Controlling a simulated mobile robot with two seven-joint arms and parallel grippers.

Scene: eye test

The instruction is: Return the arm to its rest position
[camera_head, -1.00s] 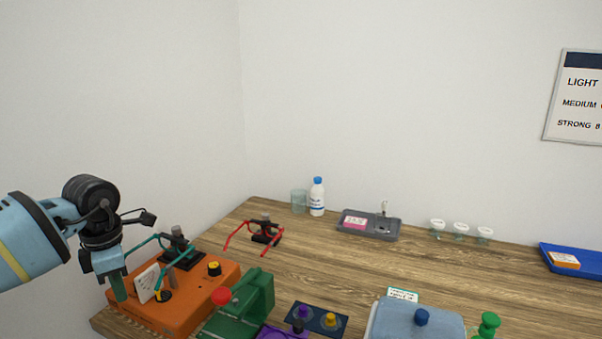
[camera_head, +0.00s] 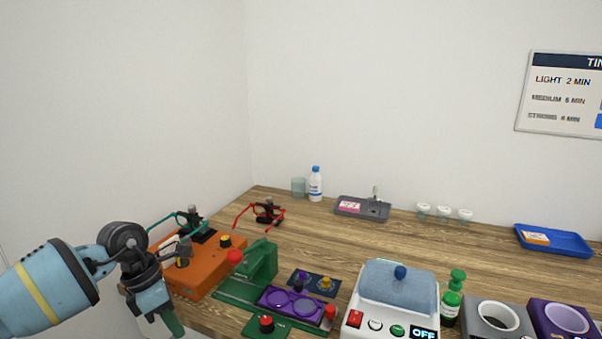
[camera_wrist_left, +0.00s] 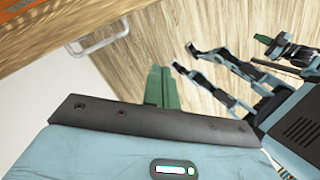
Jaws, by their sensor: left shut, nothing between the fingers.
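My left gripper (camera_head: 172,322) is at the lower left of the head view, with its green fingers pointing down. It is shut and empty. It hangs in front of the table's near left edge, below and apart from the orange box (camera_head: 205,272). In the left wrist view, the green fingers (camera_wrist_left: 163,87) lie together, with wood grain behind them. My left arm comes in from the left edge, bent down at the wrist. My right gripper does not show in the head view.
Beside the orange box are teal glasses (camera_head: 178,222), red glasses (camera_head: 262,213) and a green press (camera_head: 262,262). A white machine (camera_head: 385,318) reading OFF, a green bottle (camera_head: 451,306) and a blue tray (camera_head: 567,246) are farther right. The middle of the wooden table (camera_head: 330,235) is clear.

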